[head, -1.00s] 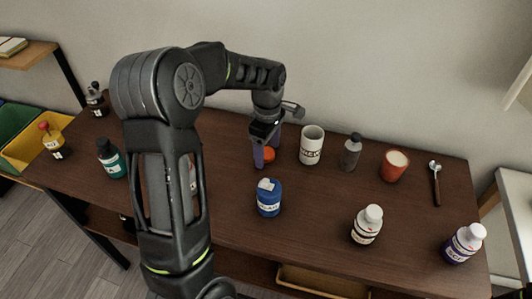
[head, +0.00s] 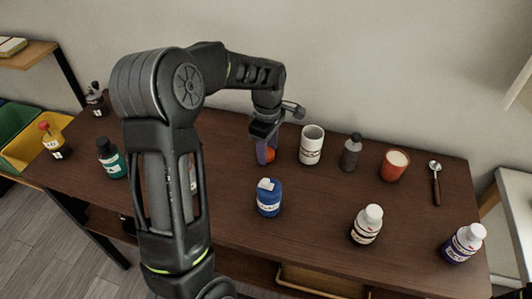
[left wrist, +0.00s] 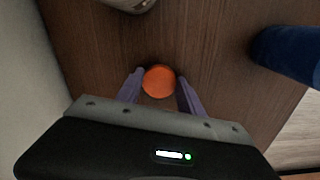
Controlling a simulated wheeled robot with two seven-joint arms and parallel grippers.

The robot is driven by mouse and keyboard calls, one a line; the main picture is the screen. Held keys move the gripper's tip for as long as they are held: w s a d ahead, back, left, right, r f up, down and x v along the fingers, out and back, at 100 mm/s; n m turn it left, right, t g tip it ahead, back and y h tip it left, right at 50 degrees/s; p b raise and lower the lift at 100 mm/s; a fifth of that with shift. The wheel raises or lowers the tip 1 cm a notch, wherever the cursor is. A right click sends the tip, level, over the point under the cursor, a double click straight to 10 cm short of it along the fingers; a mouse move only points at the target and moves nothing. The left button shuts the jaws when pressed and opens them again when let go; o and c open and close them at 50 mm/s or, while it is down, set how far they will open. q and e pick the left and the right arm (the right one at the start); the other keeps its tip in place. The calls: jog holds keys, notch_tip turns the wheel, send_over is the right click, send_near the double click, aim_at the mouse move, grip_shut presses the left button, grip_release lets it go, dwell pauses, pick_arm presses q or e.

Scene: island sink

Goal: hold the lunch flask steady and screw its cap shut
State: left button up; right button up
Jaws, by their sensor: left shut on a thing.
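A round orange cap-like thing (head: 270,154) is at the back middle of the table, partly hidden by my fingers. In the left wrist view the orange thing (left wrist: 159,81) shows as a smooth disc between two purple fingers. My left gripper (head: 266,156) points down and is shut on it. A blue container (head: 269,198) with a white patch on top stands in front of the gripper, apart from it. It also shows at the right of the left wrist view (left wrist: 289,52). I cannot tell which container is the lunch flask. My right gripper is not in view.
A white mug (head: 311,146) stands just right of the gripper, then a grey bottle (head: 351,153) and an orange-red cup (head: 394,166). A spoon (head: 436,184) and white-capped bottles (head: 367,225) (head: 464,243) are further right. Table between the blue container and mug is clear.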

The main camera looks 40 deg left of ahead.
aim_at(268, 153)
pick_arm(q)
jog(key=shift+c, duration=0.5)
jog(key=shift+r, duration=0.3)
notch_tip(268, 153, up, 9)
jog(key=shift+r, duration=0.2)
dwell(0.3)
